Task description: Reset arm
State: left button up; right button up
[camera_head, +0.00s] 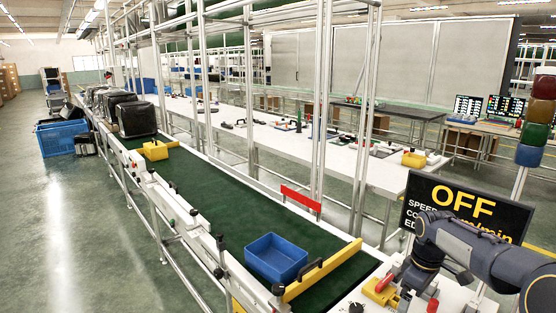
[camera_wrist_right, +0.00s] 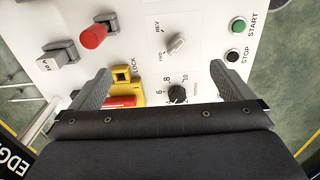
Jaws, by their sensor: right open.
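My right arm (camera_head: 480,250) comes in from the right in the head view and hangs over the white control panel at the conveyor's near end. In the right wrist view my right gripper (camera_wrist_right: 164,82) is open, its two dark fingers spread wide with nothing held between them. Below the fingers the control panel (camera_wrist_right: 140,60) shows a black speed dial (camera_wrist_right: 177,93), a grey selector (camera_wrist_right: 176,44), a yellow lock switch (camera_wrist_right: 123,78) and a red-handled lever (camera_wrist_right: 94,36). I cannot tell whether a finger touches any of them. My left gripper is not in view.
A display (camera_head: 465,208) behind my right arm reads OFF. A blue bin (camera_head: 275,258) sits on the green belt (camera_head: 205,195) beside a yellow diagonal bar (camera_head: 325,269). Green start (camera_wrist_right: 238,26) and black stop (camera_wrist_right: 233,54) buttons lie on the panel. Metal posts (camera_head: 321,120) rise along the conveyor.

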jog(key=s+a+r+m+t+y, duration=0.1)
jog(key=s+a+r+m+t, duration=0.2)
jog(key=s, duration=0.6)
jog(key=s+a+r+m+y, duration=0.1)
jog(key=s+a+r+m, duration=0.15)
jog(key=s+r, duration=0.4)
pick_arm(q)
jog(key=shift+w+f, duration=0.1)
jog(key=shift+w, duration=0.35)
pick_arm(e)
jog(key=s+a+f+m+t, duration=0.1)
jog(key=s+a+f+m, duration=0.1)
jog(key=s, duration=0.5)
jog(key=s+a+f+m+t+y, duration=0.1)
jog(key=s+a+f+m, duration=0.1)
jog(key=s+a+f, duration=0.2)
jog(key=s+a, duration=0.1)
jog(key=s, duration=0.2)
jog(key=shift+a+y, duration=0.15)
jog(key=shift+y, duration=0.15)
